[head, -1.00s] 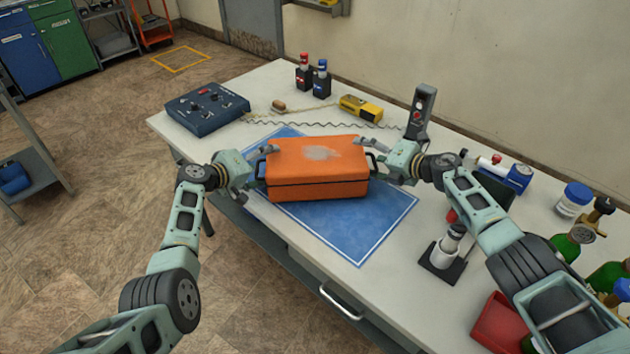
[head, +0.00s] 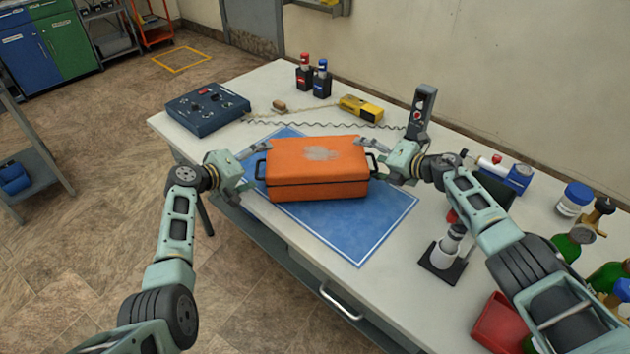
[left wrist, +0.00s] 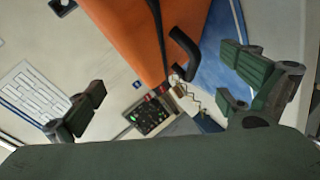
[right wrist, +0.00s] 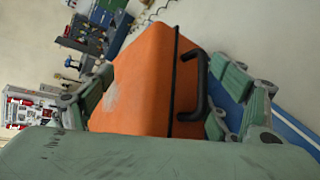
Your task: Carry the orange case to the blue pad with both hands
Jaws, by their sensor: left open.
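The orange case (head: 318,170) rests on the blue pad (head: 358,232), over its upper left part, with its lid shut and a pale worn patch on top. A dark handle stands out at each end. My left gripper (head: 250,170) is open and empty, just left of the case; the left wrist view shows the left handle (left wrist: 184,50) between its spread fingers, apart from them. My right gripper (head: 376,160) is at the right end; the right wrist view shows its fingers spread wide, with the case (right wrist: 145,85) and right handle (right wrist: 197,90) between them.
Behind the case are a control box (head: 207,108), a yellow device (head: 361,108) with a coiled cord, and two small bottles. A dark upright device (head: 420,112) stands near my right gripper. Bottles and a red bin (head: 503,325) crowd the right side. The pad's front is clear.

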